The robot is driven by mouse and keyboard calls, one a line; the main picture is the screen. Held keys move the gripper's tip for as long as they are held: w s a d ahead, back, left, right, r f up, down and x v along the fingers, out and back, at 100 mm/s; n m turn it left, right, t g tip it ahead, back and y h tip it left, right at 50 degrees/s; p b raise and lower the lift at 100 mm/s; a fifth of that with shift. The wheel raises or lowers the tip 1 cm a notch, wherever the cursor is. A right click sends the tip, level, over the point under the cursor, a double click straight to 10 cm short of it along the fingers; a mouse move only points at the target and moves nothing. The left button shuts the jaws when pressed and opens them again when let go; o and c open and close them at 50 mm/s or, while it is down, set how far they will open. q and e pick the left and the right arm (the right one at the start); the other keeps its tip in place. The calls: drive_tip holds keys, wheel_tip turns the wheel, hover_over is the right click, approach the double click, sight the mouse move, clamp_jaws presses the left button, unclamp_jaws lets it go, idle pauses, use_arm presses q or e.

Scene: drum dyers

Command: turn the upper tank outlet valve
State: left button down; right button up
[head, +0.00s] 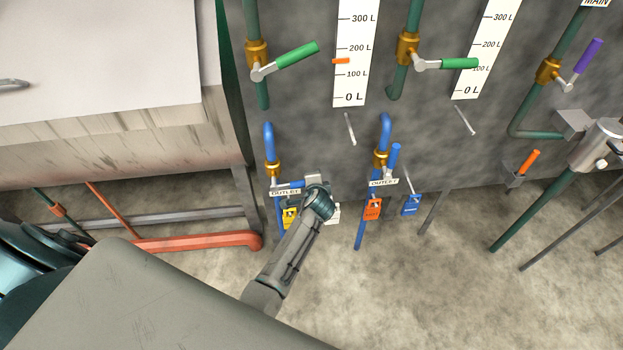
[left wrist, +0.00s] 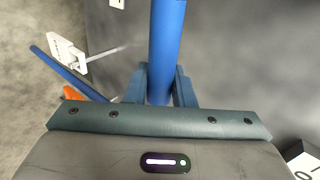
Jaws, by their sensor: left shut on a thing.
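The left outlet valve has a brass body (head: 273,168) on a blue pipe (head: 269,135), with an OUTLET plate (head: 285,192) beside it. Its blue lever handle (head: 289,185) lies roughly level, pointing right. My left gripper (head: 313,180) is at the handle's right end and partly hides it. In the left wrist view the fingers (left wrist: 158,88) are shut on the blue handle (left wrist: 167,35). A second outlet valve (head: 380,159) stands to the right, its blue lever (head: 394,156) pointing up. My right gripper is not in view.
Green-handled valves (head: 297,55) and litre scales (head: 357,50) are above on the grey wall. A red pipe (head: 195,242) runs low at left. Open floor lies in front.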

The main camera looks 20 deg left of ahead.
use_arm(q)
drive_tip(key=shift+f+m+y, duration=0.3)
drive_tip(key=shift+f+y, duration=0.1)
drive_tip(key=shift+f, duration=0.3)
drive_tip(key=shift+s, duration=0.1)
drive_tip(key=c, duration=1.3)
unclamp_jaws()
drive_tip(key=shift+d+r, duration=0.1)
drive_tip(key=shift+r, duration=0.1)
drive_tip(key=p+v, duration=0.7)
drive_tip(key=v, duration=0.3)
drive_tip(key=shift+s+d+r, duration=0.1)
drive_tip(key=shift+s, duration=0.05)
